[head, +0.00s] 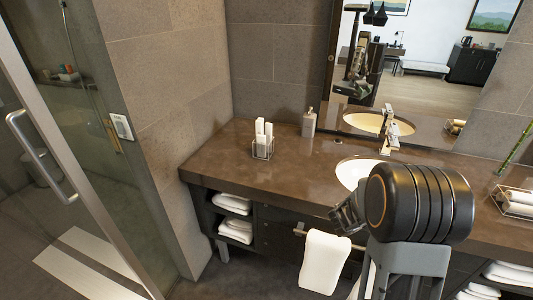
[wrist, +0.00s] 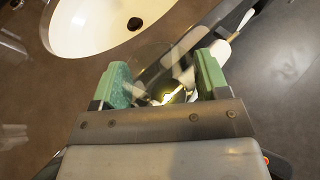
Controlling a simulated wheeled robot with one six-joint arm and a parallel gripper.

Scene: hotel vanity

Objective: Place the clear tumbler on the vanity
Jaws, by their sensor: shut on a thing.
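In the wrist view, my gripper (wrist: 164,82) has its two green pads closed on the sides of the clear tumbler (wrist: 152,57). The tumbler is see-through, so its outline is faint and its base is hard to make out. In the head view, my arm hides most of the gripper, and I cannot pick out the tumbler there. The brown vanity top (head: 215,165) runs along the wall. It also shows in the wrist view (wrist: 75,85), with its front edge passing near the gripper. I cannot tell whether the tumbler touches the counter.
The sink basin (head: 352,171) lies beyond my gripper, with a faucet (head: 390,130) behind it. A wire holder with white rolls (head: 262,140) and a soap dispenser (head: 309,122) stand left of it. A towel (head: 325,262) hangs in front. The counter's left part is clear.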

